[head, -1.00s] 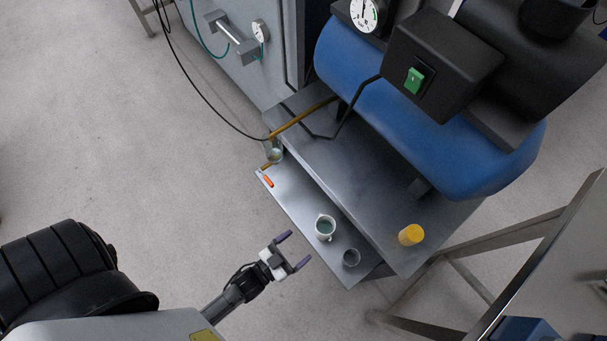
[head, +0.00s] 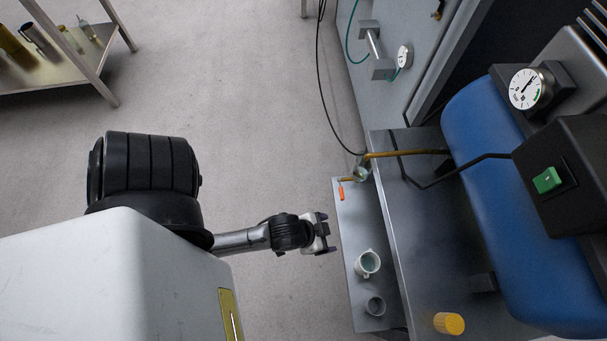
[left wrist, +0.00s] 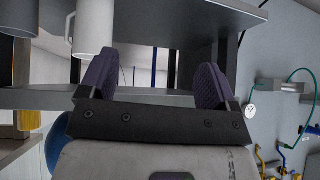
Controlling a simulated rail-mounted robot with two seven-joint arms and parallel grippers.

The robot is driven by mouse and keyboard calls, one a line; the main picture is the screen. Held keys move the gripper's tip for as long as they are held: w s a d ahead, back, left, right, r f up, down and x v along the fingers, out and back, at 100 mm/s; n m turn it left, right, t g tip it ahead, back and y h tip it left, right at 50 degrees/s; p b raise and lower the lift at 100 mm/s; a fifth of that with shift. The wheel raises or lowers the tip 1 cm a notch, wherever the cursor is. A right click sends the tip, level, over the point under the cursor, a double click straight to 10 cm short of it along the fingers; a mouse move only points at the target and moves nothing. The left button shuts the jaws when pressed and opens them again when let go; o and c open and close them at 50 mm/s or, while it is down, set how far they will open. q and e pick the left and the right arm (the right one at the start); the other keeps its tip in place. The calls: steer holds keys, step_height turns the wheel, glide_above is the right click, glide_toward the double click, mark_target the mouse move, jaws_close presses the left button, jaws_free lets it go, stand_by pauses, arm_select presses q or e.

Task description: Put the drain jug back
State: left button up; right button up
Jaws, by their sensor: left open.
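A white jug (head: 367,263) with a side handle and greenish liquid inside stands on the narrow metal ledge (head: 351,222). It also shows in the left wrist view (left wrist: 93,30), beyond the left finger. My left gripper (head: 327,234) is open and empty, just off the ledge's outer edge, up and left of the jug in the head view. Its two purple-padded fingers (left wrist: 158,72) are apart in the left wrist view with nothing between them. A brass drain pipe (head: 400,154) ends over the ledge's far end. My right gripper is out of view.
A small grey cup (head: 375,306) stands beside the jug. A red-orange lever (head: 341,192) is near the pipe end. A yellow-capped container (head: 449,323) sits on the upper plate below the blue tank (head: 530,220). Left of the ledge is open floor.

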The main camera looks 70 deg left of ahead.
arm_select(q)
steer(key=s+r+m+g, duration=0.1)
steer(key=s+r+g, duration=0.3)
steer(key=s, duration=0.2)
steer(key=shift+a+r, duration=0.2)
steer(key=shift+r, duration=0.15)
steer(key=shift+w+a, duration=0.1)
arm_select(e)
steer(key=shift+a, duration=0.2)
